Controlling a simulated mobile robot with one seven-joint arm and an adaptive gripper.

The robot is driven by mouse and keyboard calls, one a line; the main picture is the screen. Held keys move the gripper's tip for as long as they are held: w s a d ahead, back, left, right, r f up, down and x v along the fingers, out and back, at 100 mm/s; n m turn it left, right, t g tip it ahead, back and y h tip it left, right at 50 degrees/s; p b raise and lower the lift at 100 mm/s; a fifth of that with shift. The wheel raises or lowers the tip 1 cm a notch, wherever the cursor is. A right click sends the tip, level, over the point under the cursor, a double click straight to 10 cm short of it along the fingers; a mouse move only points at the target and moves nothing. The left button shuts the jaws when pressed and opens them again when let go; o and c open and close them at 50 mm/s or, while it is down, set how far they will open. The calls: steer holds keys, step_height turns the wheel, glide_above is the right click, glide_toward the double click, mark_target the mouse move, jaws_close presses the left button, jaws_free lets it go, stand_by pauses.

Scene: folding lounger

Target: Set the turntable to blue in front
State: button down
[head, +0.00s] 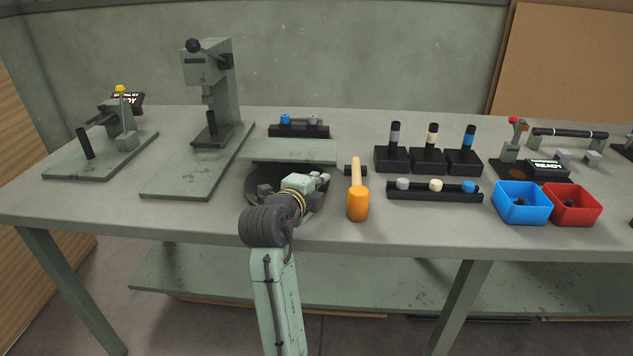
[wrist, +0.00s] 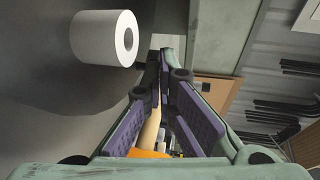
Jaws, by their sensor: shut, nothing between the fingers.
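The turntable (head: 258,184) is a dark round disc near the front edge of the bench, left of the mallet. My gripper (head: 324,178) is over its right part in the head view and hides much of it, with its fingers shut and empty. In the wrist view my gripper's purple-padded fingers (wrist: 163,62) converge at the tips. A white cylinder with a hole in its end (wrist: 100,38) shows beside the fingers, over a dark surface. I cannot tell whether my gripper touches anything. No blue mark shows on the visible part of the turntable.
An orange mallet (head: 357,203) lies just right of my gripper. A green plate (head: 290,151) is behind the turntable, and a press (head: 208,85) stands at back left. A black rack with pegs (head: 432,192), a blue bin (head: 521,204) and a red bin (head: 572,205) are right.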

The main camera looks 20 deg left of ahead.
steer(key=w+n+y, duration=0.2)
steer(key=y, duration=0.1)
steer(key=shift+d, duration=0.15)
steer(key=shift+w+n, duration=0.3)
steer(key=shift+w, duration=0.3)
steer(key=shift+s, duration=0.1)
